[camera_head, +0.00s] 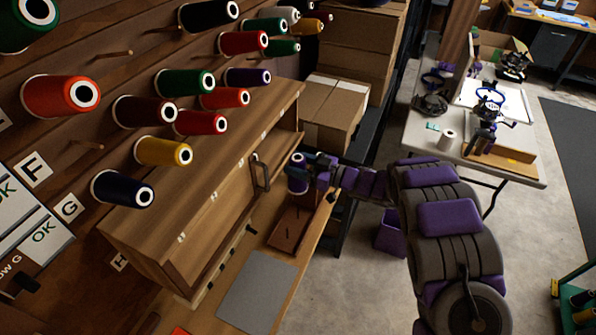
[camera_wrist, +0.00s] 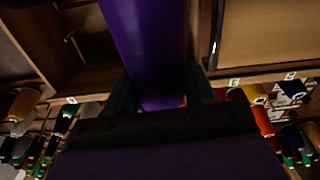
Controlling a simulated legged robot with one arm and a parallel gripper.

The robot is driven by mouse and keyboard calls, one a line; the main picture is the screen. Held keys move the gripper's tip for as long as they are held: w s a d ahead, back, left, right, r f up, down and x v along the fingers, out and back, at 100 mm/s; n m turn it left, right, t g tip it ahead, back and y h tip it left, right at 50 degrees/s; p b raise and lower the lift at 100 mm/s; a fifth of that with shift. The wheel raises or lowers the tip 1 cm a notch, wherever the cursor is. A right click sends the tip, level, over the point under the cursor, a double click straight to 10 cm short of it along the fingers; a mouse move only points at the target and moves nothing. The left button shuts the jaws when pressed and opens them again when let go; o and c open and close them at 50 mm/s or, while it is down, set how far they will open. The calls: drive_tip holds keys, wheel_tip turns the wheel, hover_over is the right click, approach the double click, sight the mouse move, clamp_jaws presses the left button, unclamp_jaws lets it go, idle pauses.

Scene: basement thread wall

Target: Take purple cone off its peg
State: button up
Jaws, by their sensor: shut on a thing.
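A purple cone (camera_head: 297,180) with a pale top stands upright at the right end of the wooden cabinet, above a brown wooden base (camera_head: 283,238) with thin pegs. My gripper (camera_head: 308,168) is shut on the cone from the right. In the wrist view the purple cone (camera_wrist: 146,45) fills the middle, between dark fingers at either side. The cone's lower end is partly hidden in both views, so I cannot tell whether a peg is still inside it. Another dark purple cone (camera_head: 247,77) sits on the wall.
Several coloured cones, such as a yellow one (camera_head: 163,152), stick out from the pegged wall. The wooden cabinet (camera_head: 205,205) with a dark handle is just left of my gripper. A grey mat (camera_head: 257,291) lies in front. Cardboard boxes (camera_head: 335,108) stand behind; a white table (camera_head: 430,150) is right.

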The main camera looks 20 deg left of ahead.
sight(298, 153)
drive_tip(key=shift+r, duration=0.25)
drive_tip(key=shift+r+p, duration=1.5)
drive_tip(key=shift+r, duration=0.5)
